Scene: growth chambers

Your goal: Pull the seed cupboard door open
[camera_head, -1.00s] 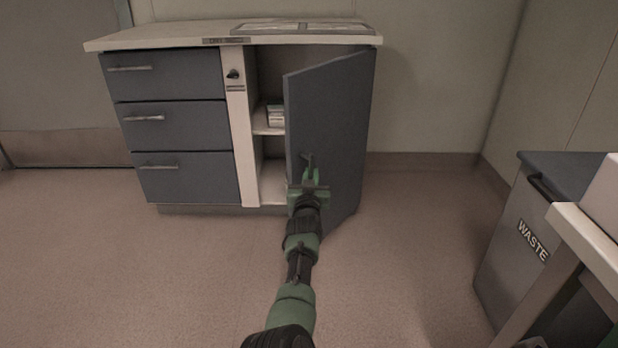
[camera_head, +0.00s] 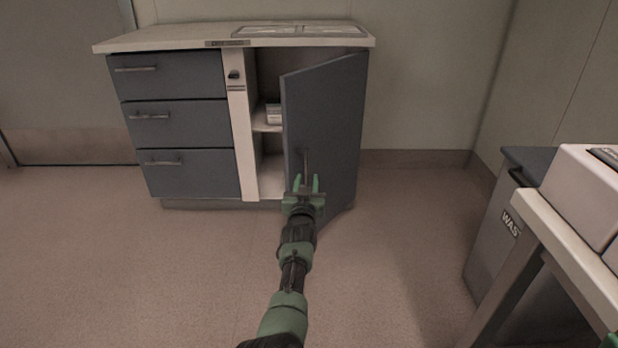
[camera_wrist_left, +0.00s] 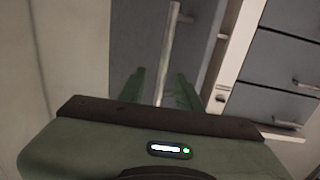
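The seed cupboard door (camera_head: 330,125) is a grey panel hinged on its right side. It stands partly open, swung out towards me, and the cupboard's pale inside shows to its left. Its upright bar handle (camera_head: 306,160) is on the door's outer face; the bar also shows in the left wrist view (camera_wrist_left: 168,50). My left gripper (camera_head: 306,182) is at the lower end of the handle, its two green fingers apart. In the wrist view the bar runs down between the spread fingers (camera_wrist_left: 160,88), with gaps on both sides.
Drawers (camera_head: 180,122) with bar handles fill the cabinet's left side. A small white stack (camera_head: 273,113) sits on the inner shelf. A waste bin (camera_head: 495,235) and a pale table (camera_head: 570,240) stand at the right. The floor (camera_head: 410,230) between is clear.

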